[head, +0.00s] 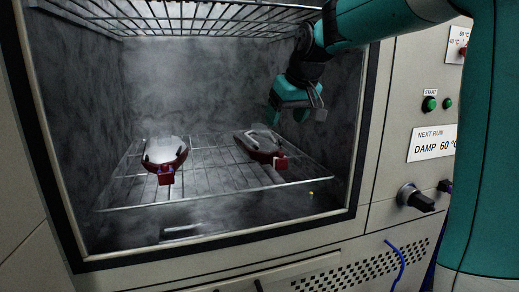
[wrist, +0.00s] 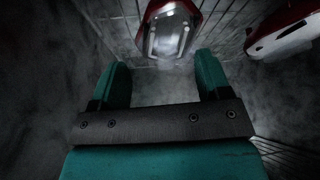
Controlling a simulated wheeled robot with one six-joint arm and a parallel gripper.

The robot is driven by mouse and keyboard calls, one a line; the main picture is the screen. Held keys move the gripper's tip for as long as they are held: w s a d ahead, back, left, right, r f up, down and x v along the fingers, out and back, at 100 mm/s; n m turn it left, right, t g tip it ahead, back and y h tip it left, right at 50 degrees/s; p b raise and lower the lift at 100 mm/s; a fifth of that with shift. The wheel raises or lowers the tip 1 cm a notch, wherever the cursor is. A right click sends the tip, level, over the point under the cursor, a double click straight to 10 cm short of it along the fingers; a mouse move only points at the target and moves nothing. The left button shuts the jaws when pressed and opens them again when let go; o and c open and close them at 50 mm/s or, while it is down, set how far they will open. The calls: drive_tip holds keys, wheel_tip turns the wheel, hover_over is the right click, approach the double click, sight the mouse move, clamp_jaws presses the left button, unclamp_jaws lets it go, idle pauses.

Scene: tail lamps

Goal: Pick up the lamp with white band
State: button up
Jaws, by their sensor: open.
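Two red-and-clear tail lamps lie on the wire shelf inside the chamber. My gripper (head: 288,115) is open and empty, above and a little right of the right lamp. In the wrist view its fingers (wrist: 163,65) point towards one lamp (wrist: 170,30), apart from it. The other lamp (wrist: 285,35) is cut off at the right edge. No band shows clearly there.
The lower wire shelf (head: 220,190) has bare room between and around the lamps. An upper wire rack (head: 200,20) spans the chamber above. The chamber's right frame (head: 368,130) stands close to my arm. A control panel (head: 430,140) lies to the right.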

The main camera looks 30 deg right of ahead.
approach(263, 127)
drive_tip(key=x, duration=0.3)
drive_tip(key=shift+a+f, duration=0.1)
drive_tip(key=shift+f, duration=0.25)
drive_tip(key=b+x, duration=0.1)
drive_tip(key=x, duration=0.4)
drive_tip(key=shift+w, duration=0.2)
drive_tip(key=shift+c, duration=0.4)
clamp_jaws()
